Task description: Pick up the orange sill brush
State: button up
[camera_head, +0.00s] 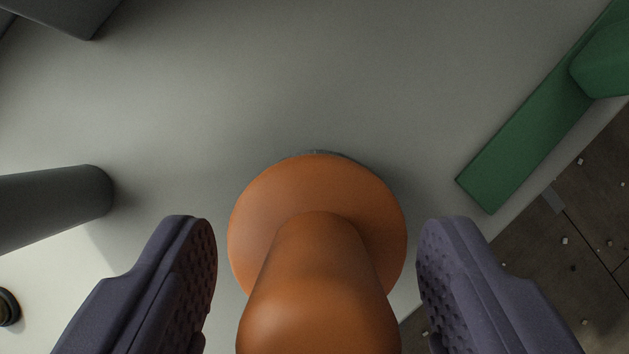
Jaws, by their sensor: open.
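The orange sill brush (318,285) stands upright on a pale grey surface (270,80), seen from above. It has a thick rounded handle and a wide round orange base, with a thin dark edge showing under the base at the far side. My gripper (318,235) is open, with one purple-grey finger on each side of the brush. A gap shows between each finger and the brush, and neither finger appears to touch it. The near end of the handle is cut off by the bottom edge of the view.
A green object with a flat strip (530,150) lies at the right near the surface's edge. A dark grey cylinder (60,205) is at the left. A dark block (65,12) is at the top left. Beyond the edge is a brown studded floor (580,240). The surface behind the brush is clear.

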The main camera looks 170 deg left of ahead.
grip_shut()
jog(key=shift+r, duration=0.1)
dwell(0.3)
jog(key=shift+r, duration=0.2)
notch_tip(320, 180, up, 3)
jog(key=shift+p, duration=1)
jog(key=s+d+b, duration=0.3)
jog(key=s+b, duration=0.2)
jog(key=s, duration=0.2)
jog(key=s+d+r+b, duration=0.1)
jog(key=s+b, duration=0.3)
jog(key=s, duration=0.4)
jog(key=shift+d+r+b, duration=0.25)
jog(key=shift+d+b, duration=0.1)
jog(key=shift+d, duration=0.55)
